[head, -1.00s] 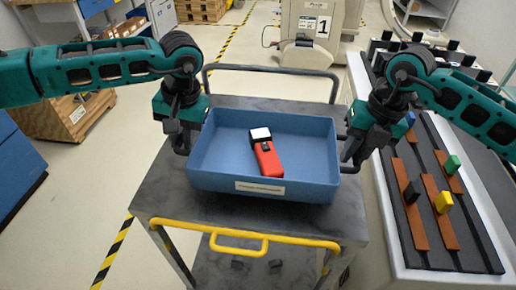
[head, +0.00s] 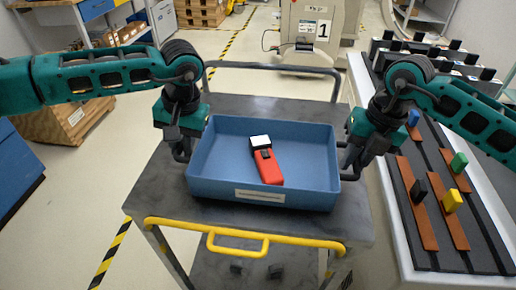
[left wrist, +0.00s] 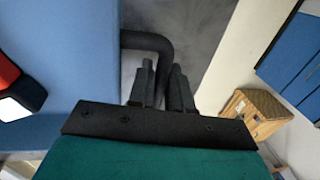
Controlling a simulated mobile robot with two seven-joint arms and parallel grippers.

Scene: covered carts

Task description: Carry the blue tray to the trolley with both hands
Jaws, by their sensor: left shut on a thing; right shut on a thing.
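The blue tray (head: 215,184) is level at the trolley's grey top (head: 160,196) in the head view. Whether its base touches the top or hangs just above it, I cannot tell. A red handheld device with a white face (head: 268,165) lies in the tray. My left gripper (head: 181,150) is shut on the dark handle at the tray's left side; the left wrist view shows this handle (left wrist: 152,41) between the fingers. My right gripper (head: 352,162) is shut on the tray's right side, its handle partly hidden by the gripper.
The trolley has a dark push rail (head: 270,67) at the back and a yellow handle (head: 238,242) at the front. A bench with coloured blocks on boards (head: 430,215) stands close on the right. Wooden crates (head: 65,122) stand on the left.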

